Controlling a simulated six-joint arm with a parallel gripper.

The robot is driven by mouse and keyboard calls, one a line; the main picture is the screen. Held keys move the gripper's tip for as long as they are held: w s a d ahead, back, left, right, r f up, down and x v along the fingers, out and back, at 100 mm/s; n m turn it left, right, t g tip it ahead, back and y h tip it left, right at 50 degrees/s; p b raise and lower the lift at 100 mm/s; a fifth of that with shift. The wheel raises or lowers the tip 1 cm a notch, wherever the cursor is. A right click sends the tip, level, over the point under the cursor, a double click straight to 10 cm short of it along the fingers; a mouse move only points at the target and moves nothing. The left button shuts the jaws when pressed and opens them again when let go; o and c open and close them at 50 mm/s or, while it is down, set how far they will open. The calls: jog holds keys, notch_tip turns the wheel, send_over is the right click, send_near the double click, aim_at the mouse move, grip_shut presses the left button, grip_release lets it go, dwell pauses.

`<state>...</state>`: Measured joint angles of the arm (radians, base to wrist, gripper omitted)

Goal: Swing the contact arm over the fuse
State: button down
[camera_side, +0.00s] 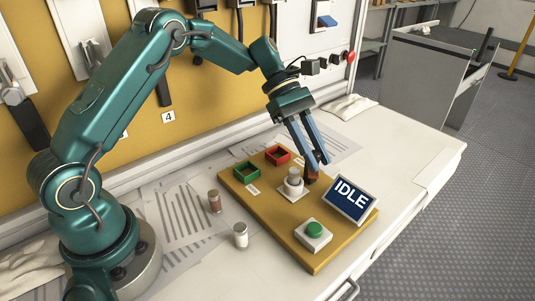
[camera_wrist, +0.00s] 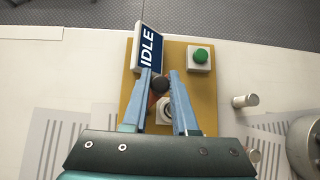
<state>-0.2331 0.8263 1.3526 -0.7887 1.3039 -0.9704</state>
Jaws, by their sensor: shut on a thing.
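My gripper (camera_side: 320,163) points down over the yellow test board (camera_side: 328,250). In the wrist view my gripper (camera_wrist: 161,76) has its fingers on either side of the dark round knob of the contact arm (camera_wrist: 160,84), and it is shut on that. In the side view the contact arm (camera_side: 312,175) shows as a dark brown upright piece beside the fuse. A pale fuse (camera_side: 294,175) stands upright in the white socket (camera_side: 291,190), left of the fingers. The fuse (camera_wrist: 167,107) is partly hidden by the right finger in the wrist view. The contact arm looks beside the fuse, not over it.
The display (camera_side: 350,199) reads IDLE. A green button (camera_side: 314,229) sits at the board's front. A green tray (camera_side: 246,171) and a red tray (camera_side: 278,155) sit at its back. A brown-banded fuse (camera_side: 214,202) and a white fuse (camera_side: 241,236) stand on the bench left of the board.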

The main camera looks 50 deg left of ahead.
jog(key=shift+s+a+m+g, duration=0.1)
jog(key=shift+s+m+g, duration=0.05)
jog(key=shift+m+g, duration=0.4)
jog(key=shift+s+a+m+g, duration=0.1)
jog(key=shift+m+g, duration=0.25)
jog(key=shift+m, duration=0.3)
jog(key=shift+s+a+m+g+y, duration=0.1)
jog(key=shift+a+m+g+y, duration=0.1)
jog(key=shift+m+g, duration=0.25)
jog(key=shift+s+a+m+g+y, duration=0.1)
jog(key=shift+m+g+y, duration=0.1)
jog(key=shift+m+g, duration=0.25)
jog(key=c, duration=0.7)
grip_release()
jog(key=shift+w+d+n+t, duration=0.15)
jog(key=shift+d+n+t, duration=0.05)
jog(key=shift+n+t, duration=0.55)
